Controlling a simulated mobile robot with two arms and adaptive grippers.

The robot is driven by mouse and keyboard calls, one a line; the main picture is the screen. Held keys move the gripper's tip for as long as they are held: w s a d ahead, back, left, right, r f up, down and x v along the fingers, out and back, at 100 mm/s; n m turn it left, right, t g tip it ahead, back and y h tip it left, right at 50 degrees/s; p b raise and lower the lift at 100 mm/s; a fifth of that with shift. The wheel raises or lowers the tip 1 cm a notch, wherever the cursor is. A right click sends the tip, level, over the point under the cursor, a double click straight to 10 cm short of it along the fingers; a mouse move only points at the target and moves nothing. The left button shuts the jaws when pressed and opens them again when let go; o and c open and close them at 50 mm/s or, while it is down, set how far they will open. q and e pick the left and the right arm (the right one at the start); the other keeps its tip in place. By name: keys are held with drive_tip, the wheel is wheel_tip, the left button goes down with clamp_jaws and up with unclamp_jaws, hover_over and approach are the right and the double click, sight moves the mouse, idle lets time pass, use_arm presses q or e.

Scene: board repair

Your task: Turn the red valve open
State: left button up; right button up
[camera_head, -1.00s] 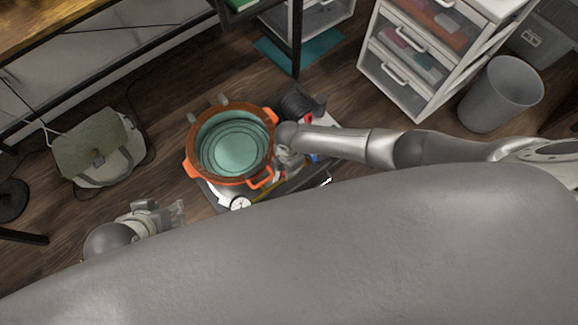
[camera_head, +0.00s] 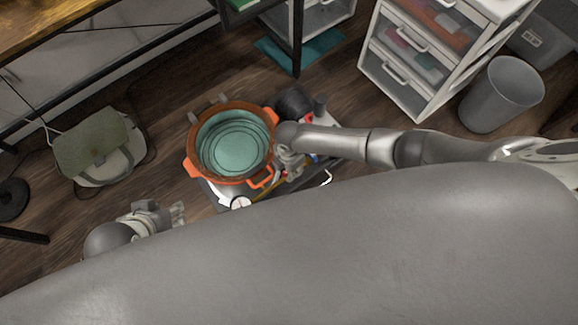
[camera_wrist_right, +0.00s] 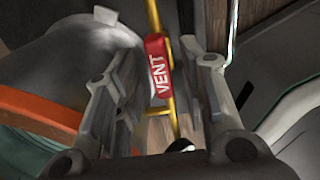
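The red valve handle (camera_wrist_right: 157,68), marked VENT, sits on a yellow pipe (camera_wrist_right: 168,105) in the right wrist view. My right gripper (camera_wrist_right: 160,90) is open, with one finger on each side of the handle and visible gaps between them. In the head view my right gripper (camera_head: 289,165) is small, just right of the orange-rimmed pot, and its wrist hides most of what is under it. My left gripper (camera_head: 175,215) is at the lower left, apart from the pot; its finger gap is too small to read.
The orange-rimmed pot (camera_head: 190,150) with a teal inside stands close beside my right gripper. A round white gauge (camera_head: 240,203) lies in front of it. A dark rounded object (camera_head: 293,102) is behind. A green bag (camera_head: 95,150), drawer unit (camera_head: 405,95) and grey bin (camera_head: 495,95) stand farther out.

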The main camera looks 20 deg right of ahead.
wheel_tip(320, 180, up, 12)
idle(0.8)
idle(0.4)
